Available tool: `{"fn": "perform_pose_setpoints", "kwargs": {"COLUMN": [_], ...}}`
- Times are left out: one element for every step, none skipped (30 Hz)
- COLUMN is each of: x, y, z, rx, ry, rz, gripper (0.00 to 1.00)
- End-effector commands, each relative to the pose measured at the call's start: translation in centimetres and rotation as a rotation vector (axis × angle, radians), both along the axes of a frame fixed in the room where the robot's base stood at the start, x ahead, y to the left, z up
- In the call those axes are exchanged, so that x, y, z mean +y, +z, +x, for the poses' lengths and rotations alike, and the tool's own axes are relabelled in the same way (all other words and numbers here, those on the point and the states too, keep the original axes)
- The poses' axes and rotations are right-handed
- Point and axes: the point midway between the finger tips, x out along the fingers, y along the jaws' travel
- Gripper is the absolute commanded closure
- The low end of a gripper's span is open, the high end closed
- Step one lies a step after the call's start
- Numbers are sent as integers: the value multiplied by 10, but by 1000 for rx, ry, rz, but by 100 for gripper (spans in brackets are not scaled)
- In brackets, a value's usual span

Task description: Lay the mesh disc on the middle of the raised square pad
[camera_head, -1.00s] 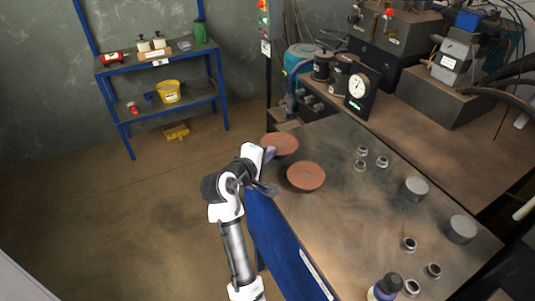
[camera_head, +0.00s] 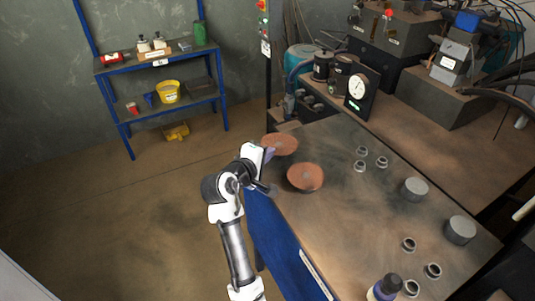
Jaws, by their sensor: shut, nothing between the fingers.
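Two round reddish-brown discs lie at the left edge of the worktable: a far disc (camera_head: 284,142) and a near disc (camera_head: 305,177). Each has a small centre mark. At this size I cannot tell which, if either, is the mesh disc. I cannot make out a raised square pad; a dark edge shows under the near disc. My gripper (camera_head: 268,156) is shut and empty at the table's left edge, beside the far disc and partly in front of it. Whether it touches that disc cannot be told.
Several small metal rings (camera_head: 360,166) and two grey cylinders (camera_head: 415,189) stand on the table (camera_head: 350,230). A dark-capped bottle (camera_head: 385,288) is at the near edge. A dial gauge (camera_head: 357,88) stands behind. The table's middle is clear.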

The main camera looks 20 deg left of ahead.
Motion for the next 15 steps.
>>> {"fn": "perform_pose_setpoints", "kwargs": {"x": [0,0,0,0,0,0,0,0,0,1,1,1,1,1,0], "y": [1,2,4,5,6,8,9,10,12,13,14,15,17,18,20], "z": [0,0,0,0,0,0,0,0,0,0,0,0,0,0,0], "rx": [4,4,4,4,5,5,5,5,5,5,4,4,4,3,3], "ry": [1,1,1,1,1,1,1,1,1,1,1,2,2,2,2], "rz": [-1,-1,-1,-1,-1,-1,-1,-1,-1,-1,-1,-1,-1,-1,-1], "gripper": [100,100,100,100,100,100,100,100,100,100,100,100,100,100,100]}}
